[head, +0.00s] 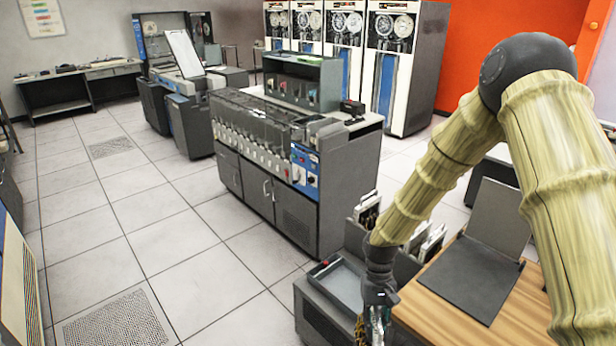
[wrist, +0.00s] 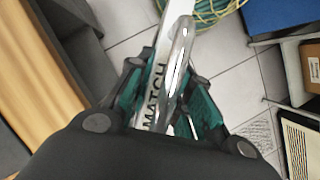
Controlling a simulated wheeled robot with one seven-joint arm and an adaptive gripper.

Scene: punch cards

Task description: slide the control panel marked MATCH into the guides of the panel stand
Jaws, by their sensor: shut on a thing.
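My gripper (head: 377,318) hangs down at the bottom of the head view, beside the wooden desk. In the wrist view its teal-padded fingers (wrist: 165,92) are shut on the control panel (wrist: 172,45), a narrow pale and shiny metal piece seen nearly edge-on. The word MATCH reads along its side. The panel's far end runs out of the top of the wrist view. In the head view only a small bit of something shiny shows at the fingers.
A wooden desk (head: 421,318) bears a dark plate (head: 468,278) with an upright back. A grey unit with a shallow tray (head: 339,279) and several upright panels (head: 432,243) stands beside it. A grey card machine (head: 285,225) stands behind. Coiled cable (wrist: 213,12) lies below.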

